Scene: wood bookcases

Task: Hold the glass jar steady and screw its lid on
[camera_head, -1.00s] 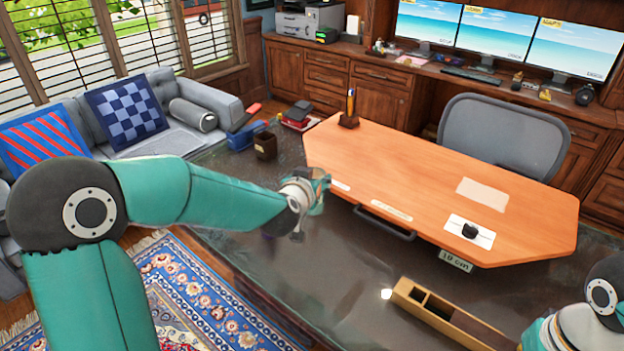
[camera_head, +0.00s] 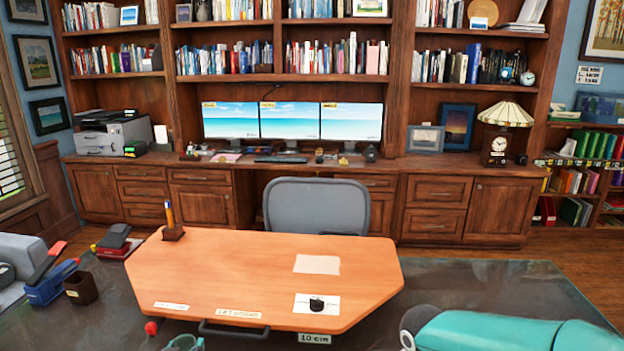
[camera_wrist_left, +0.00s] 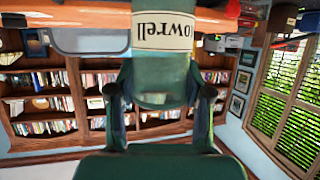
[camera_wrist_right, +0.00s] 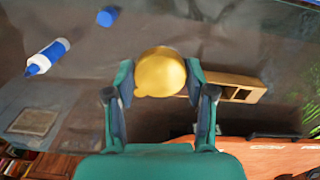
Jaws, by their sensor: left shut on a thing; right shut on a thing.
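The glass jar (camera_wrist_left: 165,32), greenish and see-through with a cream label, is between the fingers of my left gripper (camera_wrist_left: 160,92) in the left wrist view. The gripper is shut on it, and the label reads upside down there. In the head view only a teal bit of my left gripper (camera_head: 185,343) shows at the bottom edge; the jar cannot be made out. In the right wrist view my right gripper (camera_wrist_right: 160,78) is shut on the round gold lid (camera_wrist_right: 160,70). The lid is apart from the jar. In the head view the right gripper is out of frame.
An orange-brown board (camera_head: 230,275) lies on the dark glass-topped desk (camera_head: 480,285). A brown cup (camera_head: 81,288) and a blue stapler (camera_head: 48,284) are at the left. The right wrist view shows a white-and-blue bottle (camera_wrist_right: 47,56), a blue cap (camera_wrist_right: 107,16) and a wooden box (camera_wrist_right: 250,88).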

